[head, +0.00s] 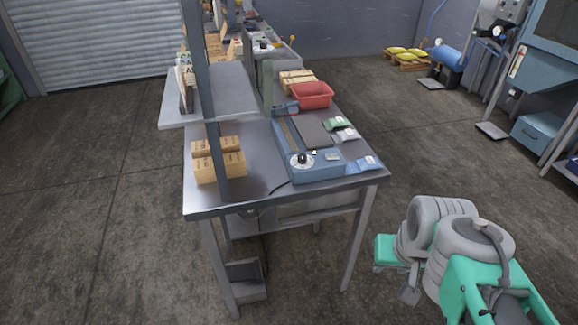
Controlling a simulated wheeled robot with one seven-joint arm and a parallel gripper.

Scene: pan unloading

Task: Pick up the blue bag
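A small light-blue bag (364,164) lies flat on the steel table (250,192), near its front right corner. It is beside the right end of a blue sealing machine (318,170) with a round dial. My arm is folded at the lower right, off the table. My gripper (409,293) seems to be the small grey part low on the arm, apart from the bag and below table height. Its fingers are too small and hidden to tell whether they are open.
A green bag (337,123) and a whitish bag (346,135) lie behind the blue one. A red bin (311,95) stands farther back. Cardboard boxes (220,166) and a post (208,100) are at the left.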

